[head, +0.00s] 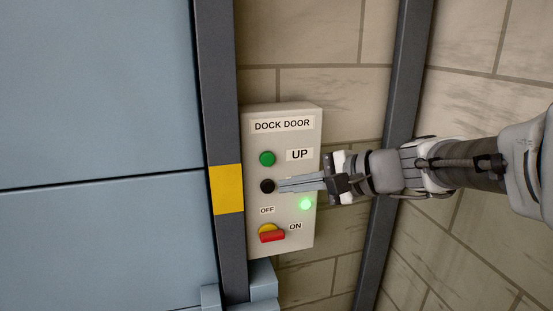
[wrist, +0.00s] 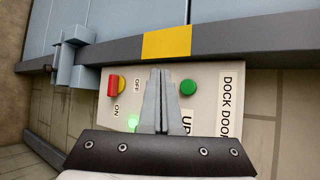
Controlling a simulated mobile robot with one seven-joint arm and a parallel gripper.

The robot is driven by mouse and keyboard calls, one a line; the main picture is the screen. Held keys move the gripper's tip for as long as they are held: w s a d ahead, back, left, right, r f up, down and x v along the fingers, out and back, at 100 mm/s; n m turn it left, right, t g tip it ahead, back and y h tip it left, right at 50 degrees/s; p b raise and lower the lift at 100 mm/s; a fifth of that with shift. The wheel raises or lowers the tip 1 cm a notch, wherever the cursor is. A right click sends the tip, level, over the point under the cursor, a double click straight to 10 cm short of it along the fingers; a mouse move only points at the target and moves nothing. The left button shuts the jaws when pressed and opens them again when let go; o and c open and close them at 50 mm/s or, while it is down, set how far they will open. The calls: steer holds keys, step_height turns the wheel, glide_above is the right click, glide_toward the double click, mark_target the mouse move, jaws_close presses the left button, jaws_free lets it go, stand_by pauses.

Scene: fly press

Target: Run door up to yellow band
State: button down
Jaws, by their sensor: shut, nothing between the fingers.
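The blue-grey dock door (head: 95,90) fills the left of the head view, with a dark horizontal seam level with the yellow band (head: 227,189) on the dark upright rail. The control box (head: 284,225) is right of the rail. It has a green button (head: 267,158) beside the UP label, a black button (head: 267,186) below it, and a red and yellow switch (head: 271,236) beside ON. A green lamp (head: 305,204) is lit. My gripper (head: 282,186) is shut and empty, fingertips at the black button; contact is unclear. In the wrist view the fingers (wrist: 158,75) hide that button.
A second dark post (head: 406,75) stands right of the box, behind my arm. Blue-grey blocks (head: 263,282) are at the rail below the box. The stone wall (head: 490,110) lies behind.

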mark_target(267, 159)
steer(key=w+a+p, duration=0.1)
steer(key=w+a, duration=0.1)
steer(key=w, duration=0.6)
steer(key=shift+w+a+p, duration=0.2)
steer(key=shift+a+p, duration=0.05)
steer(key=shift+p, duration=0.1)
steer(key=shift+w, duration=0.15)
stand_by(1.9)
steer(key=shift+w+a, duration=0.1)
steer(key=shift+w, duration=0.2)
